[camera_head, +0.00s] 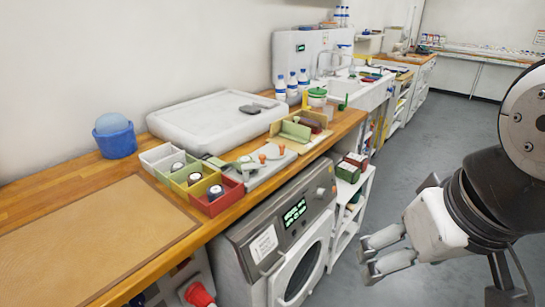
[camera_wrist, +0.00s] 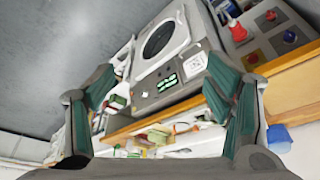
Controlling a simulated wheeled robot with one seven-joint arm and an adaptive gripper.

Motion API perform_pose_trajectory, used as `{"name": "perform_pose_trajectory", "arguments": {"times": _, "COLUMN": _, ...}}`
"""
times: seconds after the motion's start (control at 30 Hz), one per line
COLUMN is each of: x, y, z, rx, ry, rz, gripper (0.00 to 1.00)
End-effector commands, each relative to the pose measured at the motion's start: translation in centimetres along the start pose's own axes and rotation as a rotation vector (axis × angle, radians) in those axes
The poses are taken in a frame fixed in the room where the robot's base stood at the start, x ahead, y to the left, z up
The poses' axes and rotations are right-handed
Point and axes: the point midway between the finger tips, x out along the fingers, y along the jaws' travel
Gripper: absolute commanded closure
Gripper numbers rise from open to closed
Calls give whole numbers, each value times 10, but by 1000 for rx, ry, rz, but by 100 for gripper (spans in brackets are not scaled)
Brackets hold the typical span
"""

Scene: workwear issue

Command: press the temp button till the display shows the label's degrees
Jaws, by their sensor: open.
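The washing machine (camera_head: 290,232) stands under the wooden worktop, with a grey control panel on its slanted front. Its dark display (camera_head: 295,213) is lit with green text too small to read. A white label (camera_head: 264,244) with small print is on the panel left of the display. The temp button cannot be told apart. My gripper (camera_head: 375,258) is open and empty, in front and to the right of the machine, apart from it. In the wrist view the display (camera_wrist: 167,84) shows upside down between the fingers (camera_wrist: 160,115).
On the worktop (camera_head: 180,250) are coloured bins (camera_head: 216,194), a white tray (camera_head: 215,120), a blue tub (camera_head: 116,140) and several bottles. A white shelf (camera_head: 347,215) stands right of the machine. The grey floor (camera_head: 450,115) beyond is clear.

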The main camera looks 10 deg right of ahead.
Motion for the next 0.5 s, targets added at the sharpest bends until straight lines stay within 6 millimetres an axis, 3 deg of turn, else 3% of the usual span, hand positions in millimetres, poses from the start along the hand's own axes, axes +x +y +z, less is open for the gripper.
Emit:
{"name": "perform_pose_trajectory", "arguments": {"times": 0.03, "x": 0, "y": 0, "z": 0, "rx": 0, "ry": 0, "rz": 0, "gripper": 48}}
{"name": "perform_pose_trajectory", "arguments": {"times": 0.27, "x": 0, "y": 0, "z": 0, "rx": 0, "ry": 0, "rz": 0, "gripper": 100}}
{"name": "perform_pose_trajectory", "arguments": {"times": 0.5, "x": 0, "y": 0, "z": 0, "rx": 0, "ry": 0, "rz": 0, "gripper": 100}}
